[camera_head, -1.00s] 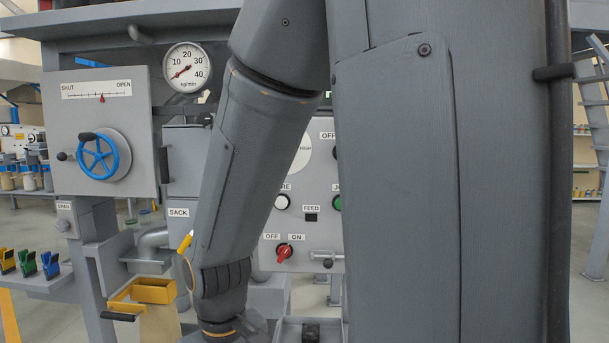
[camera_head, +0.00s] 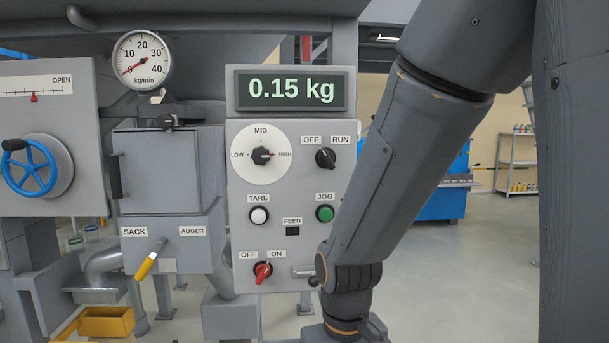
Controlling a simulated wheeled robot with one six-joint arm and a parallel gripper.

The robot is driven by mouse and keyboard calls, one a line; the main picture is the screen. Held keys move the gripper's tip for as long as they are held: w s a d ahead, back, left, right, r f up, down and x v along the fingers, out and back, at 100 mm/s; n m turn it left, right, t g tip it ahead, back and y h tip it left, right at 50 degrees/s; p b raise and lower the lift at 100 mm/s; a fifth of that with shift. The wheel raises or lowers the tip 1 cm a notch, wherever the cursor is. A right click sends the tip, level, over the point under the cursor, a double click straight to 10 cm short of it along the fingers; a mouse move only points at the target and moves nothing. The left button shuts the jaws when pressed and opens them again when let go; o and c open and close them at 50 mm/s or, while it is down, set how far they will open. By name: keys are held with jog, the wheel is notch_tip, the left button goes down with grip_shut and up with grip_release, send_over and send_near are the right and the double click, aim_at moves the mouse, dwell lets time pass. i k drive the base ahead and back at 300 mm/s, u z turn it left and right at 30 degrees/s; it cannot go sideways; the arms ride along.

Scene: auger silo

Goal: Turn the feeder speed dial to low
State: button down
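The feeder speed dial is a black knob (camera_head: 261,156) on a round white plate (camera_head: 243,172) marked LOW at left, MID at top and HIGH at right. The dial is on the grey control panel (camera_head: 290,216), in full view. My arm comes down to the right of the panel, and its wrist is at the bottom edge of the head view. My gripper's fingers are out of the picture, and nothing of mine touches the dial.
Around the dial are a display (camera_head: 292,90) reading 0.15 kg, an OFF/RUN knob (camera_head: 326,158), TARE (camera_head: 259,215) and JOG (camera_head: 324,213) buttons, and a red OFF/ON switch (camera_head: 262,269). A yellow-handled lever (camera_head: 149,261) sticks out at lower left. Space before the dial looks clear.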

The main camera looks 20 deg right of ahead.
aim_at(261, 155)
jog(key=u, duration=0.55)
jog(key=k, duration=1.3)
jog(key=u, duration=1.15)
jog(key=i, duration=1.1)
jog(key=z, duration=0.55)
jog(key=i, duration=0.5)
jog(key=z, duration=0.5)
